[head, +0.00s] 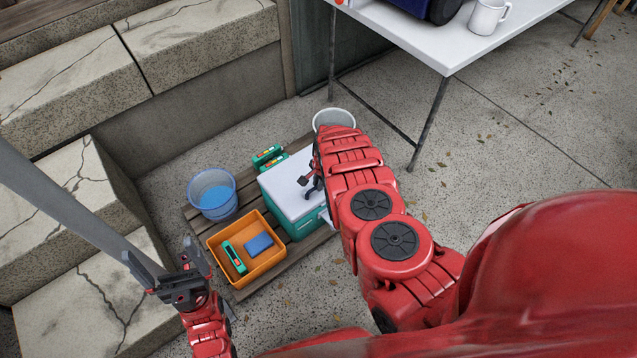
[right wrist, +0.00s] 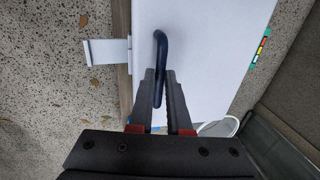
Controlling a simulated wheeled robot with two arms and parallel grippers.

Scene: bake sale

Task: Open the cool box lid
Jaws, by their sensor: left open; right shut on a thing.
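The cool box (head: 304,226) is green with a flat white lid (head: 285,189) and stands on a wooden pallet. The lid lies on the box and looks closed. A dark blue handle (right wrist: 161,45) is fixed on the lid; it also shows in the head view (head: 315,190). My right gripper (right wrist: 159,76) is shut on this handle, and my right arm hides part of the lid in the head view. A pale grey latch (right wrist: 105,52) sticks out from the box edge in the right wrist view. My left gripper (head: 162,260) is open and empty, left of the orange crate.
An orange crate (head: 251,277) with a blue block and a green item, and a blue bucket (head: 213,196), stand left of the cool box. Green items (head: 267,156) and a white bucket (head: 334,118) are behind. A white table (head: 430,40) stands back right; stone steps are left.

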